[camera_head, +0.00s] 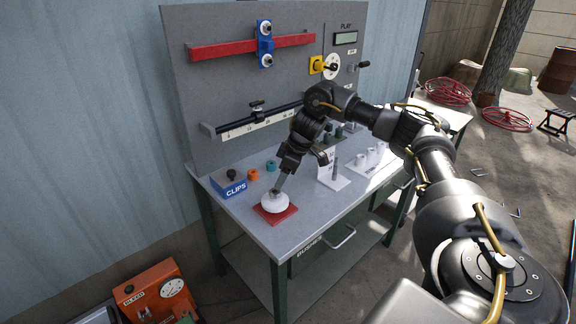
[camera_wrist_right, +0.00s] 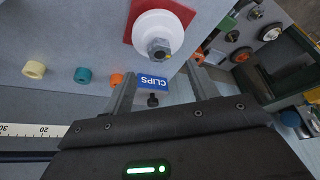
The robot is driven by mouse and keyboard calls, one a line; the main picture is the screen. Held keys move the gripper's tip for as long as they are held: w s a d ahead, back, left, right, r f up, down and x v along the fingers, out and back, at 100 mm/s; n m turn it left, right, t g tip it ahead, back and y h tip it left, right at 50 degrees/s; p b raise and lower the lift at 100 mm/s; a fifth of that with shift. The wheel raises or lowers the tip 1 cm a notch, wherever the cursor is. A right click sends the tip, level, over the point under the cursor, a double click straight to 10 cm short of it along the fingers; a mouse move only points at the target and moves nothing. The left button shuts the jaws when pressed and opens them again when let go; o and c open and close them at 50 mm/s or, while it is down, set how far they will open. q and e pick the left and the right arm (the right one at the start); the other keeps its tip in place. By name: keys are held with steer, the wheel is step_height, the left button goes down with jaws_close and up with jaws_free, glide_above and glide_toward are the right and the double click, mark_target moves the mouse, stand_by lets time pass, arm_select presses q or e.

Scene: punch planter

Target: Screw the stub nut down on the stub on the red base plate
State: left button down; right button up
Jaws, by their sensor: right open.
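The red base plate (camera_head: 264,214) lies at the front left of the bench top. A white round piece (camera_head: 275,205) sits on it. In the right wrist view the red plate (camera_wrist_right: 129,28) and white piece (camera_wrist_right: 147,23) show at the top. A grey hex nut (camera_wrist_right: 159,48) sits at the white piece's middle, with a stub end in it. My right gripper (camera_head: 279,187) comes down over the white piece. In the right wrist view my right gripper (camera_wrist_right: 158,88) is open, its fingers apart with nothing held; the nut lies beyond the tips. My left gripper is not in view.
A blue CLIPS box (camera_head: 229,182) stands left of the plate, with an orange ring (camera_head: 252,175) and teal ring (camera_head: 271,166) behind. A white stand (camera_head: 333,181) is to the right. The grey back panel (camera_head: 210,90) carries a red rail (camera_head: 225,49).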

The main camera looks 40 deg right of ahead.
mark_target(274, 192)
steer(key=shift+p+x, duration=0.35)
steer(key=shift+x, duration=2.8)
